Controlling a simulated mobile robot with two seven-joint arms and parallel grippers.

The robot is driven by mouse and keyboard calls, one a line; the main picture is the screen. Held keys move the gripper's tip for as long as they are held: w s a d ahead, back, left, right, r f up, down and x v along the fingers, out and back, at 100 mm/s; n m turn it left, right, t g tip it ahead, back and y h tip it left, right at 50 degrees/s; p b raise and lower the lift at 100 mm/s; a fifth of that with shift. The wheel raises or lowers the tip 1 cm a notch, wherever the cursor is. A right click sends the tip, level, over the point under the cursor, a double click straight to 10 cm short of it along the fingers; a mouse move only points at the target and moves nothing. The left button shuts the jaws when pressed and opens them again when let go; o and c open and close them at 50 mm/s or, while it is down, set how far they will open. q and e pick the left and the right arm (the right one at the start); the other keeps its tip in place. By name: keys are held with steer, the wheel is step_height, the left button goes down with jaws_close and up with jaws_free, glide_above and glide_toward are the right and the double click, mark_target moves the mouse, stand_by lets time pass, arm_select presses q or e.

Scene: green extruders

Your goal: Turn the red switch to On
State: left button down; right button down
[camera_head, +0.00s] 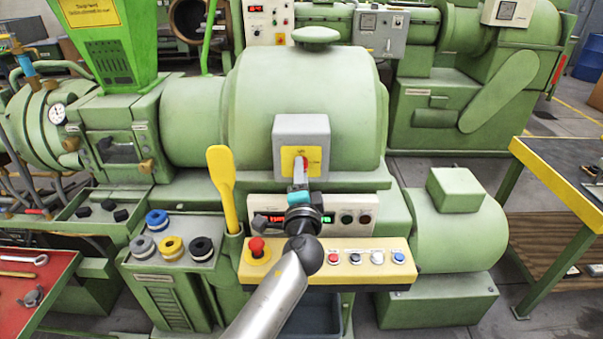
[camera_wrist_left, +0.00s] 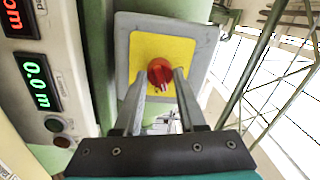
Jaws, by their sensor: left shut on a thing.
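The red switch (camera_head: 301,162) sits on a yellow plate (camera_head: 315,156) on a grey box (camera_head: 303,132) on the front of the big green extruder housing. In the left wrist view the red switch (camera_wrist_left: 160,71) is a round knob in the middle of its yellow plate (camera_wrist_left: 146,50). My left gripper (camera_head: 299,178) reaches up to it from below in the head view. Its two fingers (camera_wrist_left: 160,80) are closed on either side of the knob. They hide part of it, and I cannot read the switch's position. My right gripper is not in view.
Below the switch is a panel with red and green displays (camera_head: 330,218). In front is a yellow console with a red emergency button (camera_head: 257,247) and several small buttons. A yellow paddle (camera_head: 222,185) stands upright left of my arm. A red tray (camera_head: 35,290) is at far left.

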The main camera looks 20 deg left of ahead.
arm_select(q)
steer(key=m+p, duration=0.1)
steer(key=m, duration=0.3)
steer(key=shift+r+m, duration=0.1)
steer(key=shift+m, duration=0.3)
stand_by(0.4)
steer(key=shift+c, duration=2.4)
jaws_free()
steer(key=shift+s, duration=0.15)
steer(key=b+v, duration=0.1)
steer(key=v, duration=1.4)
